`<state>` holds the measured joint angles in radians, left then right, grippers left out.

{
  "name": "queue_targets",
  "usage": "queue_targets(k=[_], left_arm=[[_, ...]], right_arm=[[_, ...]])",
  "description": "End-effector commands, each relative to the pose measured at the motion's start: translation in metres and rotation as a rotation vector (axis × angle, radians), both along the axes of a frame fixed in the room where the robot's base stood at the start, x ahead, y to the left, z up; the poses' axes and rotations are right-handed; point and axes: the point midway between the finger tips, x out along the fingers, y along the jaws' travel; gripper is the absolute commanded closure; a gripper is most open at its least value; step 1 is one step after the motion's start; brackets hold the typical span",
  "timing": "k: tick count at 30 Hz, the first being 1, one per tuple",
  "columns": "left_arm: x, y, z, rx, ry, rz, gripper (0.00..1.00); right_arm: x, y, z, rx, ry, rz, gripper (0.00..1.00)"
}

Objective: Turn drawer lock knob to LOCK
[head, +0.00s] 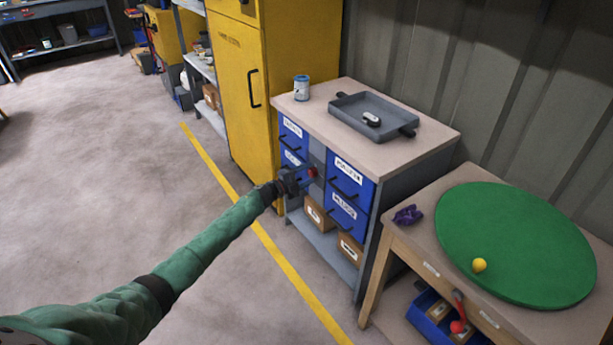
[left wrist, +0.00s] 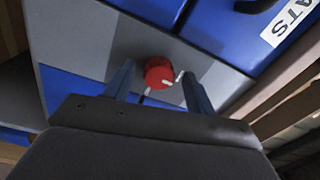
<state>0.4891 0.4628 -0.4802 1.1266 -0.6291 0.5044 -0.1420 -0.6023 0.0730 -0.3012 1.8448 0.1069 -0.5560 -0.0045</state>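The red lock knob (head: 312,172) sits on the grey strip between the blue drawers of the cabinet. It also shows in the left wrist view as a round red knob (left wrist: 159,74) with a pale pointer mark at its right side. My left gripper (head: 301,178) is at the cabinet front, right at the knob. In the left wrist view its two fingers (left wrist: 158,86) are apart, one on each side of the knob, with visible gaps. The lettering around the knob is not readable. My right gripper does not show.
Blue drawers (head: 345,198) with black handles flank the knob. On the cabinet top (head: 330,110) are a grey tray (head: 350,117) and a can (head: 301,90). A table with a green disc (head: 510,240) stands to the right. A yellow locker (head: 245,110) stands to the left.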

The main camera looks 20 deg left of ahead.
Motion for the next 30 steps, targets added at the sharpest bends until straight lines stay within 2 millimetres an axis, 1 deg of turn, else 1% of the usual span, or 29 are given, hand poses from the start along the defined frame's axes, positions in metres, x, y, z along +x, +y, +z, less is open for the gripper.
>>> queue_targets(k=[6, 10, 14, 21, 25, 30], left_arm=[[0.000, -0.002, 0.000, 0.000, 0.000, -0.002, 0.45], [-0.005, 0.002, -0.001, 0.000, 0.000, -0.002, 0.45], [-0.017, 0.012, -0.003, 0.001, 0.001, -0.001, 0.45], [-0.046, 0.035, -0.005, 0.001, 0.001, -0.001, 0.45], [-0.056, 0.043, -0.004, 0.000, 0.000, -0.001, 0.45], [-0.062, 0.047, -0.004, -0.001, 0.000, -0.001, 0.45]], right_arm=[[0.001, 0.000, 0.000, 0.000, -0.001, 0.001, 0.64], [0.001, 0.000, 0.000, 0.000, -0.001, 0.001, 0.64], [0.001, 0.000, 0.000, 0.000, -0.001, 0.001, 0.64], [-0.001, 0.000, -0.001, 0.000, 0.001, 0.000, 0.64], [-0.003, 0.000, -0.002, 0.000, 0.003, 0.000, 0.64], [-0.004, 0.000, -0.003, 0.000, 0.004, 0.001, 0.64]])
